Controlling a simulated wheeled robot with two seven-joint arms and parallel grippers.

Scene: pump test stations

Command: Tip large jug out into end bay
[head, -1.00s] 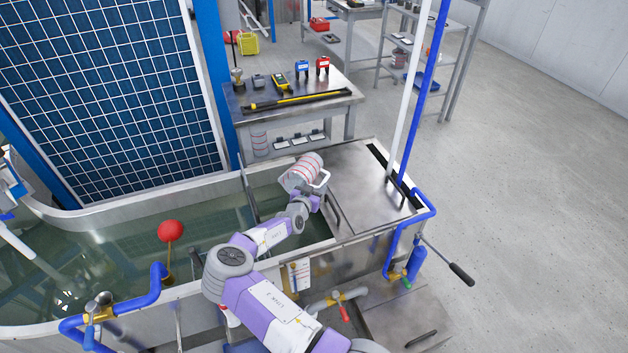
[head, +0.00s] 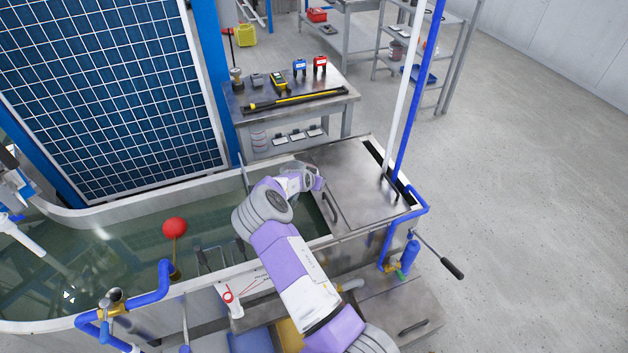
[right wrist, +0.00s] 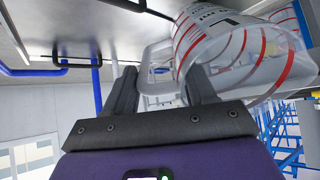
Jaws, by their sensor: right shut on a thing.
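The large jug (right wrist: 235,52) is clear with red bands. It shows in the right wrist view, strongly tilted beside my fingers; I cannot tell whether liquid is in it. My right gripper (right wrist: 160,88) is shut on its handle (right wrist: 155,55). The end bay (head: 312,222) is the water-filled part left of the cover, partly hidden by my arm. My left gripper is not in view.
The steel cover (head: 362,190) with a bar handle lies over the tank's right end. White and blue pipes (head: 408,105) rise there. A divider plate (head: 243,172) stands in the water. A red float ball (head: 174,228) is left. A bench (head: 290,100) with meters stands behind.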

